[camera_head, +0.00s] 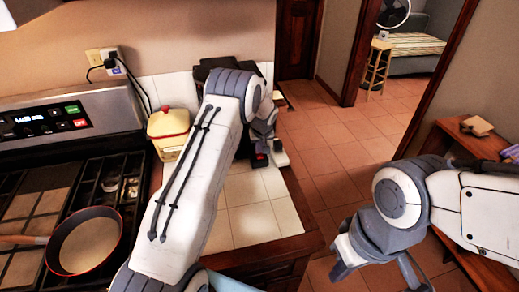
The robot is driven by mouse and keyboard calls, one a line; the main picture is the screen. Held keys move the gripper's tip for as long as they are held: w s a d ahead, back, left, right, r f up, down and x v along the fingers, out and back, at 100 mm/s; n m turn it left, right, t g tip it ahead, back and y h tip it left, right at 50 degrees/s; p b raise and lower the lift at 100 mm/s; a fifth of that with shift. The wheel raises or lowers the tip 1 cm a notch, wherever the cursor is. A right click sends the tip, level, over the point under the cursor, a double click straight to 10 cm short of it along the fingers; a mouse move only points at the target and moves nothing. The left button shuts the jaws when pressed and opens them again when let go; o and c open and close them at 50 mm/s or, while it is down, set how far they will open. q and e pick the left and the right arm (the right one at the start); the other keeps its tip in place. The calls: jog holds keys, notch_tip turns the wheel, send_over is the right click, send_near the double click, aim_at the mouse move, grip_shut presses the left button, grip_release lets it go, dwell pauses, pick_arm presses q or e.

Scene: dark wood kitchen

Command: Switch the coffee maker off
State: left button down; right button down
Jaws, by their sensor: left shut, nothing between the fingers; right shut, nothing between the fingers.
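The coffee maker (218,63) appears to be the dark machine at the back of the tiled counter. My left arm covers most of it, and only its black top edge shows clearly. My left gripper (278,157) is shut and empty, low in front of the machine near the counter's right edge. A small red spot on a dark part (261,157) shows beside the fingers; I cannot tell whether they touch it. My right gripper (346,268) is shut and empty at the bottom edge, away from the counter and partly cut off.
A cream and red canister (168,132) stands left of my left arm. The stove (40,190) holds a red pan (88,242). Bare white tiles (252,224) lie in front of my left gripper. A wooden shelf (455,133) stands at right; open floor lies between.

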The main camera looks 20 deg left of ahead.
aim_at(261, 157)
pick_arm(q)
jog(key=shift+s+d+f+b, duration=0.15)
jog(key=shift+s+d+b, duration=0.25)
jog(key=shift+s, duration=0.4)
jog(key=r, duration=0.1)
jog(key=r+p, duration=0.1)
jog(key=r, duration=0.1)
jog(key=r+p, duration=0.1)
jog(key=r, duration=0.1)
jog(key=shift+s+d, duration=0.15)
jog(key=shift+d, duration=0.1)
jog(key=b+v, duration=0.3)
jog(key=v, duration=0.6)
jog(key=shift+b, duration=0.3)
jog(key=shift+r, duration=0.1)
